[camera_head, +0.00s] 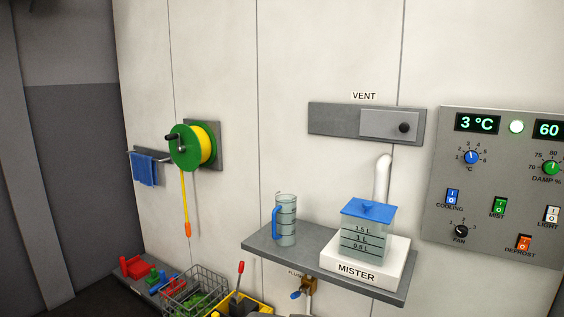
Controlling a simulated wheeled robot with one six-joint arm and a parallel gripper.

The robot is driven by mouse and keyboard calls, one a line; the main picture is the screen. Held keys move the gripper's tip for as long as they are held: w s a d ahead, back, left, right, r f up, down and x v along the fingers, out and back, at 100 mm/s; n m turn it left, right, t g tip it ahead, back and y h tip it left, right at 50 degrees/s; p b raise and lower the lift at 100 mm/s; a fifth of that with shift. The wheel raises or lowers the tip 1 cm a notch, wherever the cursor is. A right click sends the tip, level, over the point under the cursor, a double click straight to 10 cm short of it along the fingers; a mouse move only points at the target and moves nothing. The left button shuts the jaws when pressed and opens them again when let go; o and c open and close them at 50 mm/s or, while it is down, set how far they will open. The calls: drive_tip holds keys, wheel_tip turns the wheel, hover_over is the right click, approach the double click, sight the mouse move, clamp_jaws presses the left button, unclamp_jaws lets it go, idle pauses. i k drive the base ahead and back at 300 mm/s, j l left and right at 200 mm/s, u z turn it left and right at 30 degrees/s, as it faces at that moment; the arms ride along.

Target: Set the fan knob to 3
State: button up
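The fan knob (461,231) is a small black dial at the lower left of the grey control panel (485,190), with the label FAN under it. The marks around it are too small to read, so I cannot tell which setting it points to. My gripper is not in view. No part of my arm shows near the panel.
The panel also holds a blue °C knob (471,157), a green damp knob (551,167) and several rocker switches. A shelf (270,242) with a jug (286,220) and a mister (365,245) juts out left of the panel. The vent slide (390,125) is above.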

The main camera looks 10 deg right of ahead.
sight(461, 231)
drive_tip(key=z, duration=1.75)
drive_tip(key=i+j+z, duration=0.25)
drive_tip(key=z, duration=0.15)
drive_tip(key=i+j+z, duration=0.15)
drive_tip(key=j+z, duration=0.2)
drive_tip(key=i+j+z, duration=0.1)
drive_tip(key=j+z, duration=0.3)
